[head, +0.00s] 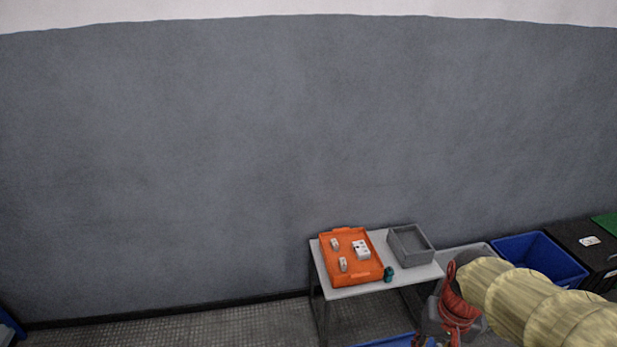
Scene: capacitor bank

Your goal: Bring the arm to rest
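My arm, in a pale yellow ribbed cover, reaches in from the lower right corner of the head view. At its end is my gripper (444,325), with red and dark grey parts, hanging low just to the right of the small table (353,289). The gripper's fingers are small and partly lost against the dark background, so I cannot see whether they are open or shut. I cannot make out anything held in it.
On the table are an orange tray (334,263) with several small white parts, an empty grey bin (411,246) and a small teal object (388,273). A blue bin (540,259) and a black case (586,252) stand at right.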

